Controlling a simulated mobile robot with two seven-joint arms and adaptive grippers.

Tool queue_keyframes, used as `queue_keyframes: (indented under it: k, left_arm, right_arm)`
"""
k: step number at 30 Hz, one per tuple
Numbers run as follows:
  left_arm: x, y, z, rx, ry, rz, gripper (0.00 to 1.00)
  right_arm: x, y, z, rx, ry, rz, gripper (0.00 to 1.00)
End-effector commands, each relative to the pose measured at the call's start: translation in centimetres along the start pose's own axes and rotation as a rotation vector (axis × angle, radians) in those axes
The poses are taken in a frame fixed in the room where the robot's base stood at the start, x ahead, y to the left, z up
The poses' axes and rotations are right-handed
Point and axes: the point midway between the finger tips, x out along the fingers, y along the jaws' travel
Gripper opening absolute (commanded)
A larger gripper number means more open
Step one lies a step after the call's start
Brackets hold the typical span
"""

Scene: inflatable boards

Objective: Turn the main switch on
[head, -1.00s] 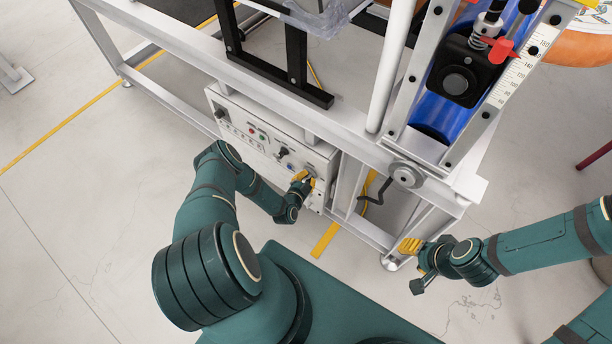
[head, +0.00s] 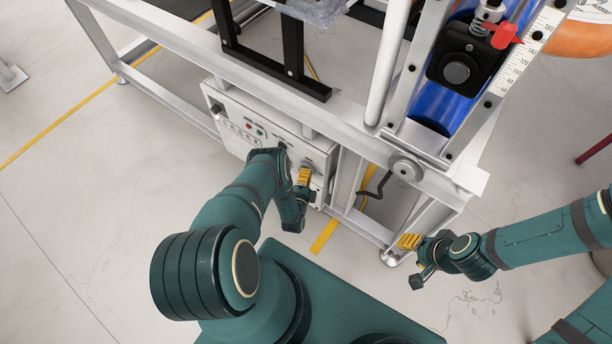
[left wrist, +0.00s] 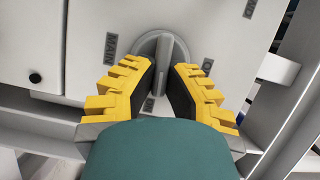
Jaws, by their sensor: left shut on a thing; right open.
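The handle points roughly up and down in that picture. In the head view my left gripper (head: 303,178) is at the right part of the control box front, and it hides the switch there. My right gripper (head: 415,260) is open and empty, low beside the frame's right leg.
The control box (head: 232,113) has red and green buttons and a row of small controls, and hangs under the metal frame (head: 345,133). A hand crank (head: 405,169) and a blue cylinder (head: 432,108) are at the right.

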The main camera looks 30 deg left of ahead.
Motion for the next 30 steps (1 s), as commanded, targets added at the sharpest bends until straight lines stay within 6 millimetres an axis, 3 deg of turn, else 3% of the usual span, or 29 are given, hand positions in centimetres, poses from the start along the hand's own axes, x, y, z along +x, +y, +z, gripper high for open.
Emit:
queue_keyframes:
  k: [10, 24, 25, 27, 30]
  left_arm:
    - [0.20, -0.02, 0.10, 0.101, -0.002, -0.046, 0.00]
    - [0.21, -0.06, 0.20, 0.112, -0.004, -0.051, 0.00]
    - [0.21, -0.06, 0.21, 0.112, -0.004, -0.051, 0.20]
    - [0.19, -0.04, 0.19, 0.111, -0.003, -0.050, 0.42]
    - [0.13, 0.02, 0.15, 0.111, -0.002, -0.048, 0.42]
  right_arm:
    - [0.60, 0.22, -0.08, 0.000, 0.003, 0.000, 0.47]
    - [0.62, 0.23, -0.09, 0.000, 0.004, 0.000, 0.47]
    - [0.62, 0.23, -0.09, 0.000, 0.004, 0.000, 0.47]
    - [0.62, 0.23, -0.08, 0.000, 0.004, 0.000, 0.47]
    - [0.62, 0.23, -0.08, 0.000, 0.004, 0.000, 0.47]
